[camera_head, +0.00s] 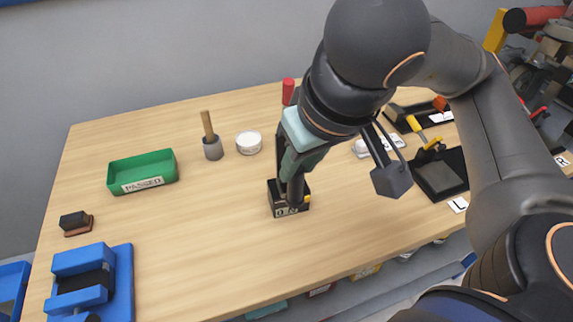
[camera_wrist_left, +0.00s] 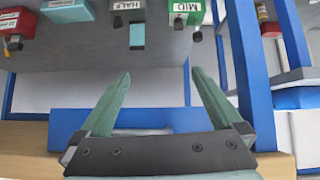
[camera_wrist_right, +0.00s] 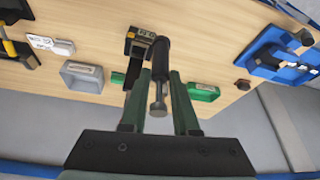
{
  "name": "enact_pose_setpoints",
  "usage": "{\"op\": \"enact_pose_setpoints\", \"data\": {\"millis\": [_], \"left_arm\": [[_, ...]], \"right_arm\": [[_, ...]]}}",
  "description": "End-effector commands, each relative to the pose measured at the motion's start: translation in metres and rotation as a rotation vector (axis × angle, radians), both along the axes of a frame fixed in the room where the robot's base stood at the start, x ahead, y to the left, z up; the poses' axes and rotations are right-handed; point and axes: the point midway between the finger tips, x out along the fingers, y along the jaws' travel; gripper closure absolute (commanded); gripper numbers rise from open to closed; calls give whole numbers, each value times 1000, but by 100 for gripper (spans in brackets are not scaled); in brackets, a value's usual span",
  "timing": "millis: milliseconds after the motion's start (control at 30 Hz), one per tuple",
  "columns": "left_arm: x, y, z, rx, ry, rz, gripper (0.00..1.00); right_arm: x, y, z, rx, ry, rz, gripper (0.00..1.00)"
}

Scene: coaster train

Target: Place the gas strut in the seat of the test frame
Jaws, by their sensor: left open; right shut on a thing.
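The gas strut (camera_wrist_right: 159,60) has a dark cylinder body and a silver rod with a knobbed end; it sits between the fingers of my right gripper (camera_wrist_right: 161,76), which is shut on it. In the head view the right gripper (camera_head: 292,188) points down at a small black block with a label and a yellow part (camera_head: 289,208); the fingers hide most of the strut. The block also shows in the right wrist view (camera_wrist_right: 136,45), by the strut's far end. I cannot tell whether they touch, or whether this block is the test frame. My left gripper (camera_wrist_left: 160,85) is open and empty.
A green PASSED tray (camera_head: 142,172), a grey pot with a stick (camera_head: 212,148), a white round tub (camera_head: 249,142), a dark brush (camera_head: 76,223) and a blue fixture (camera_head: 115,270) stand left. Black clamp fixtures (camera_head: 440,178) stand right. Labelled bins (camera_wrist_left: 185,12) show near my left gripper.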

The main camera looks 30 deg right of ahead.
Motion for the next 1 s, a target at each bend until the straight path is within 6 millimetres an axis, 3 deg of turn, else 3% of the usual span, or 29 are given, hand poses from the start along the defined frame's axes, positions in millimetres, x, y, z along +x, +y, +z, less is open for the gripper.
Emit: {"op": "enact_pose_setpoints", "data": {"millis": [100,267,500,700,1000], "left_arm": [[-2,0,13,0,3,1,0],[-2,0,13,0,3,1,0],[-2,0,0,0,4,0,0],[-2,0,-2,0,6,0,0],[-2,0,0,0,5,0,0]], "right_arm": [[9,-7,-3,-3,8,-5,100],[29,-18,-16,-3,7,-6,100],[71,-42,-42,0,8,-8,100],[94,-55,-72,-4,6,-6,100],[111,-65,-95,-4,3,-4,100]]}}
